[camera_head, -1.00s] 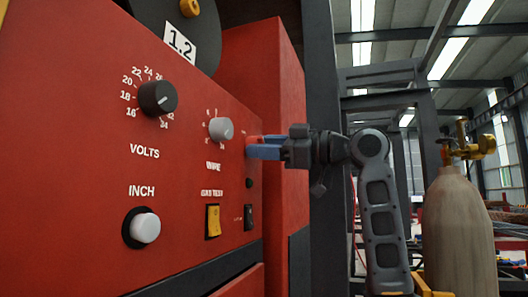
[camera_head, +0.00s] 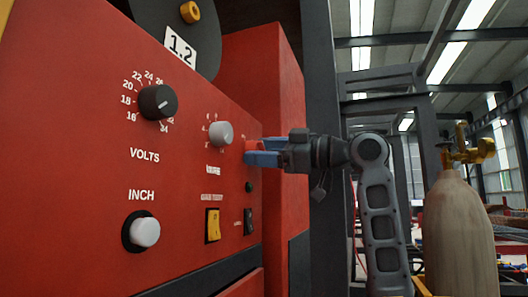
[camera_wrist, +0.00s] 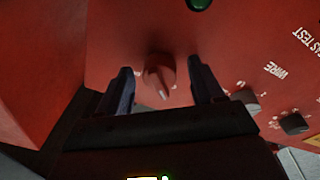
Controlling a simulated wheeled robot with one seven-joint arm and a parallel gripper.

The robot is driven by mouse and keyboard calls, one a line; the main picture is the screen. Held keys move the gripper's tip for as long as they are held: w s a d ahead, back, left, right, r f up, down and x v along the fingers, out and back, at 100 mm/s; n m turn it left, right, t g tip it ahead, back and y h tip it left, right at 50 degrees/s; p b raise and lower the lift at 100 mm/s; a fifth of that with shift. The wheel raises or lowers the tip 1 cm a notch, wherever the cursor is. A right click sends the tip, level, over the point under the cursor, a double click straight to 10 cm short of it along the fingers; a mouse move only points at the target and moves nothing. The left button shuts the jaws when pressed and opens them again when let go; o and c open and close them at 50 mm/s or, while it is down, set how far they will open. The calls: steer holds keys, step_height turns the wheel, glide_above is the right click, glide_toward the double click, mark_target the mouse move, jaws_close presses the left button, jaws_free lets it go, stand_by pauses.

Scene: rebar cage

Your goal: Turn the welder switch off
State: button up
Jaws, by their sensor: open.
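The red welder panel (camera_head: 70,190) fills the left of the head view. A red rotary switch (camera_wrist: 160,76) with a pale pointer mark sits on it, centred in the wrist view. My gripper (camera_head: 259,151) is at the panel's right part, its blue fingers pointing at the face. In the wrist view my gripper (camera_wrist: 161,72) is open, with one finger on each side of the switch. Gaps show between the switch and both fingers. In the head view the fingers mostly hide the switch. Whether the fingertips touch the panel cannot be told.
A volts knob (camera_head: 157,103), a wire knob (camera_head: 220,133), a white inch button (camera_head: 145,231), a yellow rocker switch (camera_head: 212,225) and a small black switch (camera_head: 248,221) are also on the panel. A gas cylinder (camera_head: 459,235) stands at the right.

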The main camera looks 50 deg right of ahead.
steer(key=v, duration=0.7)
steer(key=shift+s+b, duration=0.3)
steer(key=shift+s, duration=0.1)
steer(key=shift+s+d+f, duration=0.1)
steer(key=shift+d, duration=0.05)
